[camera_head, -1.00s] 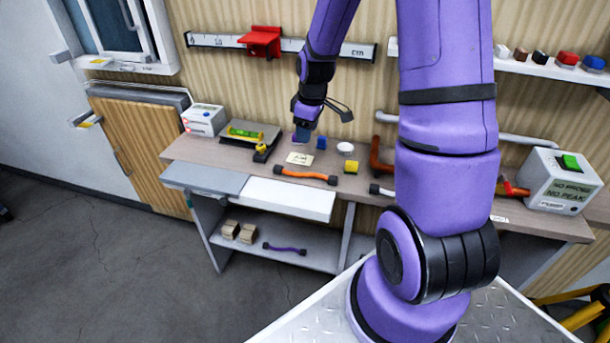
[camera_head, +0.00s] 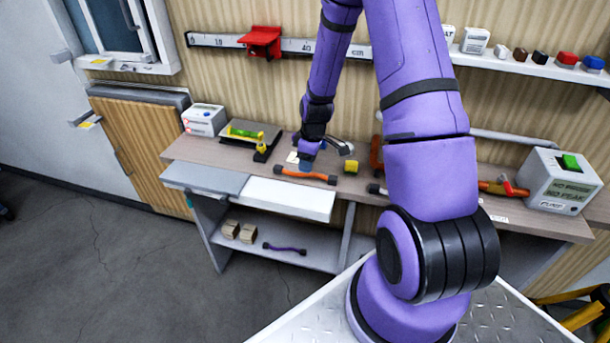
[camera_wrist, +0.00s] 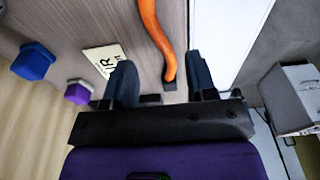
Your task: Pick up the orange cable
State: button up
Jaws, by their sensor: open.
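The orange cable (camera_head: 306,175) lies along the front part of the bench top, just behind the white drawer front. In the wrist view the orange cable (camera_wrist: 154,30) runs from the top edge down to a dark end between the two fingers. My gripper (camera_head: 306,160) is low over the bench at the cable's middle in the head view. In the wrist view my gripper (camera_wrist: 160,82) is open, with one finger on each side of the cable's dark end. I cannot tell whether the fingers touch the bench.
A white card (camera_wrist: 104,60), a blue block (camera_wrist: 34,62) and a purple block (camera_wrist: 78,92) lie left of the gripper in the wrist view. A yellow block (camera_head: 351,167) is right of the cable. A purple cable (camera_head: 284,249) lies on the lower shelf.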

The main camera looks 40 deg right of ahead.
aim_at(305, 175)
jog(key=shift+w+a+f, duration=0.15)
jog(key=shift+a+f, duration=0.05)
jog(key=shift+f, duration=0.95)
jog(key=shift+w+a+f, duration=0.1)
jog(key=shift+a+f, duration=0.05)
jog(key=shift+f, duration=1)
jog(key=shift+c, duration=0.3)
grip_shut()
